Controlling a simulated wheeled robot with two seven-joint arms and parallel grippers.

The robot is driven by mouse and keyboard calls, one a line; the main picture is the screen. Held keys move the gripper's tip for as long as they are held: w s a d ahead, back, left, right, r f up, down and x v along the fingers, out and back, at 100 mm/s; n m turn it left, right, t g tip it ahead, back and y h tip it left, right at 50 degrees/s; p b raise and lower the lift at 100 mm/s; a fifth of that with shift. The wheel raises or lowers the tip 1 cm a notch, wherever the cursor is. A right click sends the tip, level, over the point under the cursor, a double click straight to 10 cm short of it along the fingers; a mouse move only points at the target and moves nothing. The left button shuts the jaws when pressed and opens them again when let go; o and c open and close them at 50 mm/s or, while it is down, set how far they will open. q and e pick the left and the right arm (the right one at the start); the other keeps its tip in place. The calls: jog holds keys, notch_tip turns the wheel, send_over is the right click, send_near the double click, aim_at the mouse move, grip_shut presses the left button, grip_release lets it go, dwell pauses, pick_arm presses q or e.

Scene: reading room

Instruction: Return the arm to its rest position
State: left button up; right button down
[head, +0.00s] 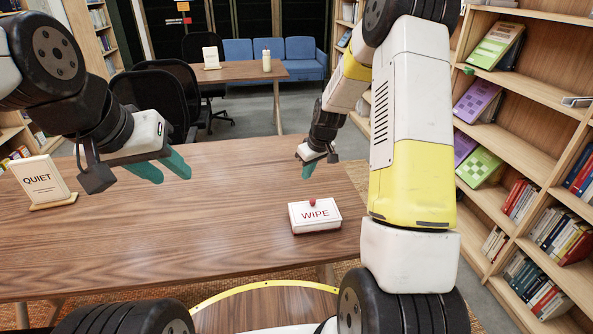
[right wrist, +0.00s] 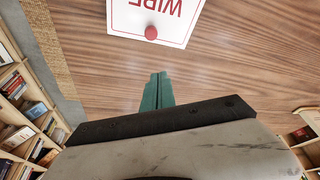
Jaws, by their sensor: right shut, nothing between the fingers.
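My right arm reaches over the wooden table (head: 200,235) in the head view. Its gripper (head: 307,172) points down above the table, behind the white WIPE box (head: 316,222). The gripper's green fingers (right wrist: 157,92) are together and empty in the right wrist view. The WIPE box, with a red knob on top, also shows upside down in that view (right wrist: 178,14), apart from the fingers. My left gripper (head: 173,177) hangs over the table's left part. Its two green fingers are apart with nothing between them.
A QUIET sign (head: 41,180) stands at the table's left end. Black chairs (head: 152,95) stand behind the table. A bookshelf (head: 530,110) runs along the right side, close to my right arm. The table's middle is clear.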

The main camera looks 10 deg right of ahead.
jog(key=s+r+m+t, duration=0.1)
jog(key=s+r, duration=0.5)
jog(key=r, duration=0.3)
jog(key=s+r+m, duration=0.1)
jog(key=s+r, duration=0.5)
jog(key=r, duration=0.4)
jog(key=s+r+m, duration=0.1)
jog(key=s+r, duration=0.2)
jog(key=s, duration=0.7)
jog(key=s+a+r+m+t, duration=0.1)
jog(key=s+r+m, duration=0.1)
jog(key=s, duration=0.7)
jog(key=shift+s+a+r+t, duration=0.25)
jog(key=shift+s+r+t, duration=0.1)
jog(key=shift+r, duration=0.45)
